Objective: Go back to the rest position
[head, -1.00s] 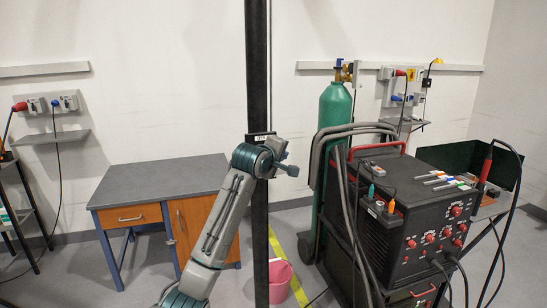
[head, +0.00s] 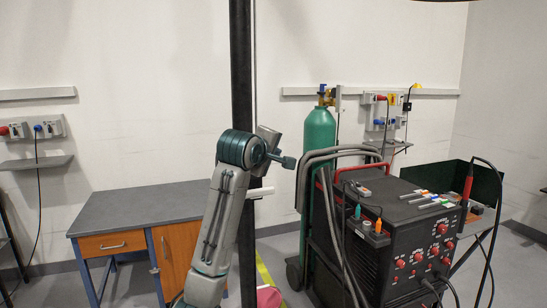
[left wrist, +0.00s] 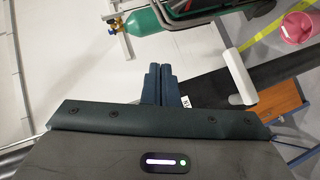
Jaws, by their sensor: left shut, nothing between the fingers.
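My left gripper (head: 286,161) shows in the head view at the end of my raised arm, in front of a dark upright post (head: 241,60). Its fingertips point right, toward the green gas cylinder, and nothing is held. In the left wrist view, the two dark blue fingers (left wrist: 163,82) are together, with no object between them. My right gripper is in neither view. The rest position itself is not marked in the frames.
A desk (head: 140,205) stands at the left. The green gas cylinder (head: 319,132) and a black welding machine (head: 400,235) with hoses stand at the right. A white cylindrical piece (head: 259,192) shows below my gripper. A pink bucket (left wrist: 297,28) is on the floor.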

